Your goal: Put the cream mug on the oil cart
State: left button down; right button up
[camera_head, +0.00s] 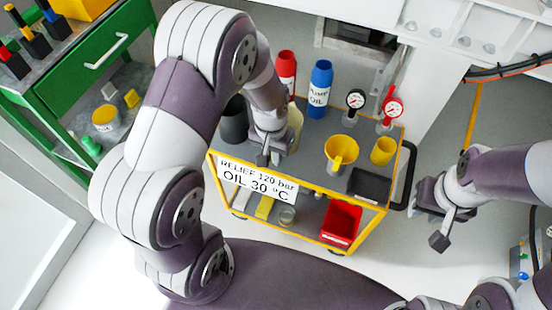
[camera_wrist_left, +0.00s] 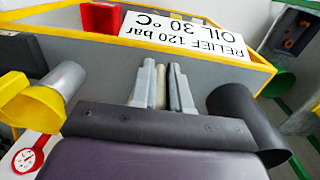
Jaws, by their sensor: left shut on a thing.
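The cream mug (camera_head: 295,122) shows as a pale rounded body over the top of the oil cart (camera_head: 312,171), mostly hidden behind my left gripper (camera_head: 268,157). In the left wrist view the fingers of my left gripper (camera_wrist_left: 162,88) are shut on a thin cream strip (camera_wrist_left: 160,88), which looks like part of the mug. I cannot tell whether the mug touches the cart top. My right gripper (camera_head: 440,215) hangs empty to the right of the cart; its finger gap is not clear.
On the cart stand a dark cup (camera_head: 234,120), a red bottle (camera_head: 286,72), a blue oil bottle (camera_head: 320,88), two gauges (camera_head: 355,99), a yellow funnel (camera_head: 341,152), a yellow cup (camera_head: 383,151) and a black tray (camera_head: 369,185). A red bin (camera_head: 342,222) sits on the lower shelf.

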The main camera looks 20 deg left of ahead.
pick_arm(q)
notch_tip(320, 180, down, 2)
jog(key=shift+w+f, duration=0.1)
jog(key=shift+f, duration=0.05)
jog(key=shift+f, duration=0.1)
jog(key=c, duration=1.1)
grip_release()
notch_tip(320, 180, up, 12)
jog(key=p, duration=0.3)
jog(key=shift+a, duration=0.15)
jog(key=s+a+r+t, duration=0.1)
jog(key=s+a+r, duration=0.15)
jog(key=s, duration=0.55)
notch_tip(320, 180, up, 17)
jog(key=p, duration=1.6)
jog(key=shift+s+d+p, duration=0.2)
jog(key=shift+d+p, duration=0.1)
jog(key=shift+d, duration=0.1)
